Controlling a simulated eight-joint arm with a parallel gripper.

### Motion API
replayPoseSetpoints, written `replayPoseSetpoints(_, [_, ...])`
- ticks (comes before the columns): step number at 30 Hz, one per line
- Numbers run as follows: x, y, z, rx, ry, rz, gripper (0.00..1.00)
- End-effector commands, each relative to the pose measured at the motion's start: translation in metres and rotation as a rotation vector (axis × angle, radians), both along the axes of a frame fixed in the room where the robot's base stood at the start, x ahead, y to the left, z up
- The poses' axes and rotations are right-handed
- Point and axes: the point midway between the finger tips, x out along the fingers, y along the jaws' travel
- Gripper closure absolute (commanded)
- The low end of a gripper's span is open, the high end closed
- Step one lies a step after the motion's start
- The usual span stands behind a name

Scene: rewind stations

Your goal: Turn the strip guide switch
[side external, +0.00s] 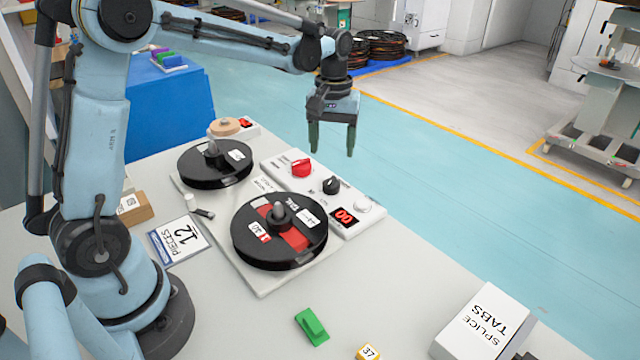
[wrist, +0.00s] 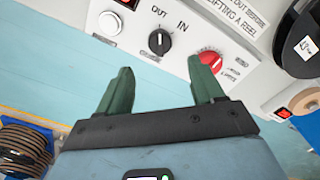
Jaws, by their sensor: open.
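The switch is a black knob (side external: 331,185) on the white control panel (side external: 352,192). In the wrist view the black knob (wrist: 160,41) has OUT and IN printed beside it. A pale mark shows on its face; I cannot tell surely which label it points to. A red knob (side external: 301,168) sits beside it on the panel and also shows in the wrist view (wrist: 210,60). My gripper (side external: 333,147) is open and empty, with green fingers, in the air above the panel. In the wrist view the knob appears just beyond the gap between my fingertips (wrist: 160,68), not touched.
Two black reels (side external: 280,232) (side external: 214,163) sit on the plate beside the panel. A red display (side external: 344,216) and a white button (side external: 363,205) are on the panel. A green block (side external: 311,326) and a SPLICE TABS box (side external: 484,324) are on the table. Air around the gripper is clear.

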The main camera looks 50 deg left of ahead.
Motion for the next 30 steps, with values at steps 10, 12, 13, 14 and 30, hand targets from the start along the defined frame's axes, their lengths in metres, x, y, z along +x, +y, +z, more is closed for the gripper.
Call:
replayPoseSetpoints(10, [0.000,0.000,0.031,0.000,0.000,0.000,0.33])
replayPoseSetpoints(12, [0.000,0.000,0.032,0.000,0.000,0.000,0.33])
replayPoseSetpoints(13, [0.000,0.000,0.033,0.000,0.000,0.000,0.33])
replayPoseSetpoints(14, [0.000,0.000,0.033,0.000,0.000,0.000,0.33])
replayPoseSetpoints(30, [-0.032,-0.016,0.050,0.022,-0.122,-0.138,0.33])
